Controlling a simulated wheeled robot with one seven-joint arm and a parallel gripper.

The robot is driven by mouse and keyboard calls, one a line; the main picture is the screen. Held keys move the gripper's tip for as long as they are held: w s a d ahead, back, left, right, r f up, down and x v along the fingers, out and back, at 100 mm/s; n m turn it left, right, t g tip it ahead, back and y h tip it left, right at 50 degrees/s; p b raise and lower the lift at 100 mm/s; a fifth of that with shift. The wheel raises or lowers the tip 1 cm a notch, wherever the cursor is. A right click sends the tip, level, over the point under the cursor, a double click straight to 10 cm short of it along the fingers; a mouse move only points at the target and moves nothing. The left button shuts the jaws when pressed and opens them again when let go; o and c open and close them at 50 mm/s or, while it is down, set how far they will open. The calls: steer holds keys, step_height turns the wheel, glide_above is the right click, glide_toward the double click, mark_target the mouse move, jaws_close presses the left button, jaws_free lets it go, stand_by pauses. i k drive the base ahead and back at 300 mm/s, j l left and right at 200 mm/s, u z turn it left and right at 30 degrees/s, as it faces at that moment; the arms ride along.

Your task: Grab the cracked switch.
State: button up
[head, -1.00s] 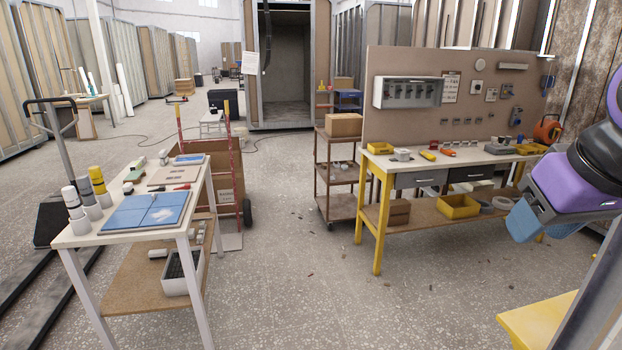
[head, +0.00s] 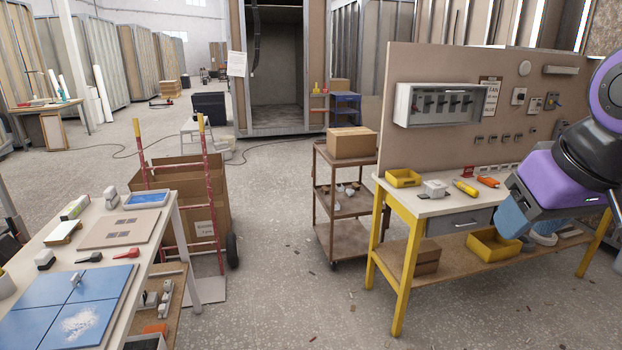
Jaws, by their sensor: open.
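No crack can be made out on any switch at this size, so I cannot tell which is the cracked switch. Wall switches (head: 519,96) are mounted at the upper right of the brown pegboard (head: 440,150), one with a dark part. A row of small grey fittings (head: 505,138) sits below them. A grey switch box (head: 445,104) with several dark switches hangs at the board's left. My gripper (head: 512,215), with blue fingers, is open and empty at the right, in front of the workbench, and hides part of its top. It touches none of these switches.
The yellow-legged workbench (head: 399,290) holds a yellow bin (head: 403,178), a small white box and tools. A brown shelf cart (head: 340,240) stands beside it. A white table (head: 160,215) with blue tiles is at left, by a red hand truck (head: 212,170). The floor between is clear apart from small debris.

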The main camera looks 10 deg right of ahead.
mark_target(435, 184)
steer(key=i, duration=1.8)
steer(key=i+j+z, duration=0.1)
steer(key=i+z, duration=0.15)
steer(key=i, duration=0.25)
steer(key=i+j+z, duration=0.25)
steer(key=i, duration=0.25)
steer(key=l, duration=0.1)
